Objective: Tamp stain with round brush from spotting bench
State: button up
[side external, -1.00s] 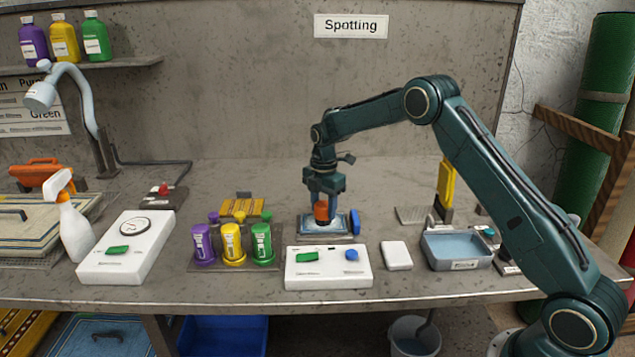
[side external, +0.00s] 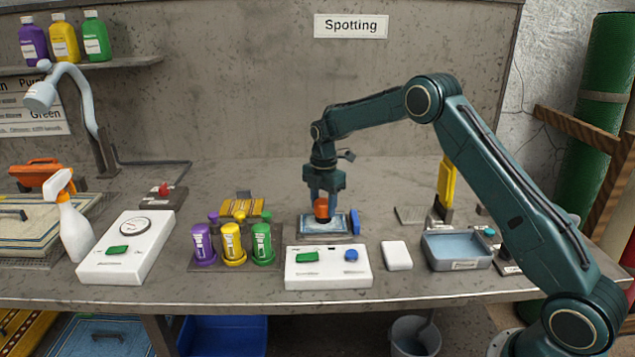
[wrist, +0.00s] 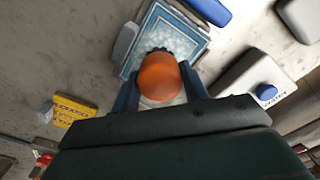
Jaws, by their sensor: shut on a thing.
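My gripper (side external: 323,200) is shut on the round brush's orange handle (side external: 321,208). In the wrist view the orange knob (wrist: 160,77) sits between my two fingers, with dark bristles just showing past it. The brush is upright over a small blue-bordered rug sample (side external: 337,225) on the bench. The rug sample also shows in the wrist view (wrist: 190,40), with a pale patterned middle. I cannot tell whether the bristles touch the rug. The stain is hidden under the brush or too small to make out.
A blue oval item (side external: 355,221) stands at the rug's right edge. A white box with green and blue buttons (side external: 328,268) is in front. Purple, yellow and green bottles (side external: 232,243) stand left. A water tray (side external: 456,250) and white block (side external: 396,255) are right.

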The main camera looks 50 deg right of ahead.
jog(key=shift+f, duration=0.5)
dwell(0.6)
jog(key=shift+r, duration=0.65)
jog(key=shift+f, duration=0.65)
dwell(0.9)
jog(key=shift+r, duration=0.15)
jog(key=shift+r, duration=3.4)
